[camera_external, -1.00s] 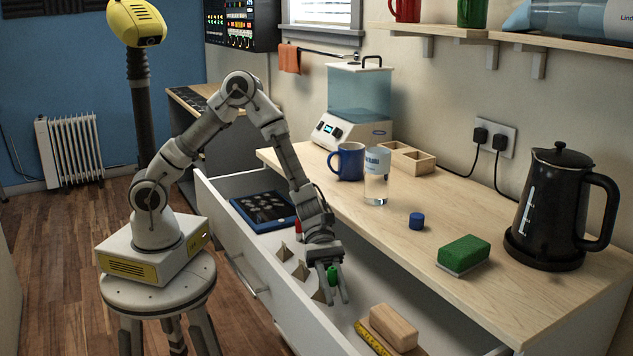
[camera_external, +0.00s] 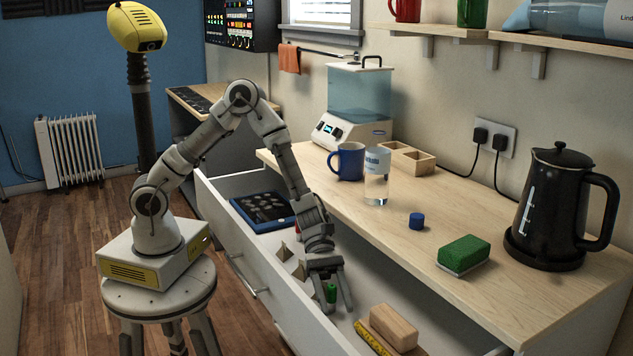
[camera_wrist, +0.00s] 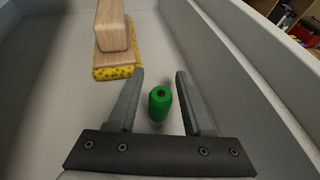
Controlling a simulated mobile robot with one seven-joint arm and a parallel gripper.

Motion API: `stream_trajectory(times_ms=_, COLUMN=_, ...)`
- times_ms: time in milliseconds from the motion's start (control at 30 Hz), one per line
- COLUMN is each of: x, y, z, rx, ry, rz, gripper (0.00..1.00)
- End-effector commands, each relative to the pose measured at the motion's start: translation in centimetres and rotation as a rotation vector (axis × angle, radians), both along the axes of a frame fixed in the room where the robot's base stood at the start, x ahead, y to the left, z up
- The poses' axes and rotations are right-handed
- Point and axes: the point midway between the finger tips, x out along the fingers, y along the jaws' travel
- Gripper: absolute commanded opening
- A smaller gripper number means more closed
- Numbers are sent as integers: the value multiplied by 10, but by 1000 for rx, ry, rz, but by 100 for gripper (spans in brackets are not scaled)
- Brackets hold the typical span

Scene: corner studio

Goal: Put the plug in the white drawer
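A small green cylinder, apparently the plug (camera_external: 331,293), is between the fingers of my gripper (camera_external: 339,310) inside the open white drawer (camera_external: 285,308). In the wrist view the green plug (camera_wrist: 159,103) has a dark hole in its top. It stands upright between the two fingers of my gripper (camera_wrist: 160,73), with a gap on each side. The fingers are spread and point down into the drawer (camera_wrist: 245,50). The plug is at or very near the drawer floor; its lower end is hard to make out.
A wooden block (camera_external: 393,327) on a yellow piece (camera_external: 372,339) lies ahead in the drawer. Small pyramids (camera_external: 300,271) and a dark blue tray (camera_external: 262,226) lie behind. The counter holds a blue cylinder (camera_external: 416,221), green sponge (camera_external: 464,253), glass (camera_external: 377,190), blue mug (camera_external: 348,162) and black kettle (camera_external: 553,215).

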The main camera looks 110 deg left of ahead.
Motion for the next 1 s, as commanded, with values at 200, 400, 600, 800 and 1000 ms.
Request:
stream_trajectory(times_ms=200, x=0, y=0, z=0, rx=0, ry=0, rz=0, gripper=55)
stream_trajectory(times_ms=400, x=0, y=0, z=7, rx=0, ry=-1, rz=0, gripper=55)
stream_trajectory(times_ms=600, x=-11, y=21, z=26, rx=2, ry=0, rz=4, gripper=55)
stream_trajectory(times_ms=800, x=-33, y=59, z=44, rx=2, ry=-1, rz=4, gripper=55)
stream_trajectory(times_ms=1000, x=-48, y=86, z=55, rx=1, ry=0, rz=2, gripper=55)
